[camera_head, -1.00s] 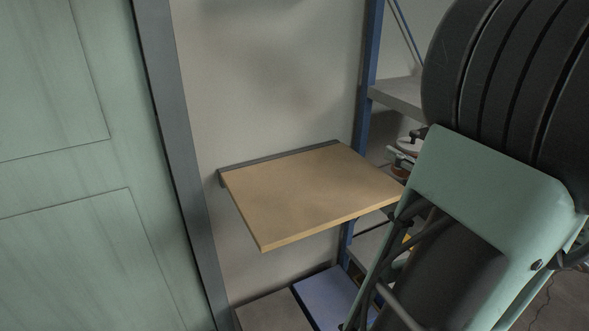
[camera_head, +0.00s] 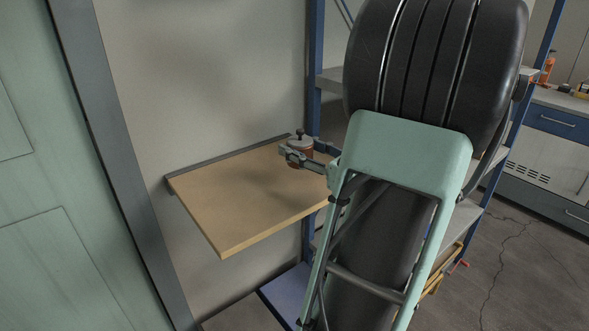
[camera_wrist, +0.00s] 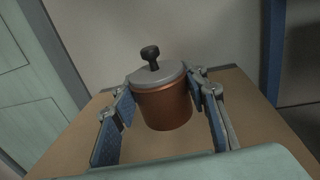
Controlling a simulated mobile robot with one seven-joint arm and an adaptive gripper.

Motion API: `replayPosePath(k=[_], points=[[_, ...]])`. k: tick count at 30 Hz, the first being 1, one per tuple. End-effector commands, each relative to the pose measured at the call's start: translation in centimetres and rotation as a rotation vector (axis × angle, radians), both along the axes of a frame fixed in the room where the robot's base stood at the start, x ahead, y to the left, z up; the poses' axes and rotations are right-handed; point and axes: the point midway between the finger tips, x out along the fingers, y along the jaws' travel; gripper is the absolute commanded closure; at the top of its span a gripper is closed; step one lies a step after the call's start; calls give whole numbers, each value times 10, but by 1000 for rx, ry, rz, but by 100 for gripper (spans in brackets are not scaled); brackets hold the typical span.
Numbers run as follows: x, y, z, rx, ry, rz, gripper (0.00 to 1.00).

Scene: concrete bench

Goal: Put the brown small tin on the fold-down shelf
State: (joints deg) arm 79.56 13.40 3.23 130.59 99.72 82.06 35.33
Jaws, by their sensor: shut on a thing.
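The brown small tin (camera_wrist: 163,108) has a grey lid with a dark knob and sits upright between the fingers in the wrist view. My gripper (camera_wrist: 166,104) is shut on it, one blue-padded finger on each side. In the head view the tin (camera_head: 300,152) and my gripper (camera_head: 302,157) show over the back right part of the fold-down shelf (camera_head: 230,205), a light wooden board fixed to the wall. I cannot tell whether the tin's base touches the board; it looks close to it or slightly above.
The visible shelf top is otherwise bare, with free room to the left and front. A blue-posted rack (camera_head: 314,70) stands right behind my arm. A green door (camera_head: 35,200) with a dark frame is at the left. A blue-and-white cabinet (camera_head: 560,140) stands far right.

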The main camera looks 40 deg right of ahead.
Motion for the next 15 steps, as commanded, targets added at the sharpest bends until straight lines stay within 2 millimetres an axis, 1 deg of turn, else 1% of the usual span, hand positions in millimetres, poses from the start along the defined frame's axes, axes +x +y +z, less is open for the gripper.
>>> replayPosePath(k=[1, 5, 8, 12, 15], points=[[4, 0, -4, 0, -2, 1, 89], [8, 0, -9, 0, -2, 1, 89], [14, 1, -17, 0, -2, 2, 89], [15, 0, -41, 3, -1, -1, 89], [15, 1, -48, 0, -2, 0, 89]])
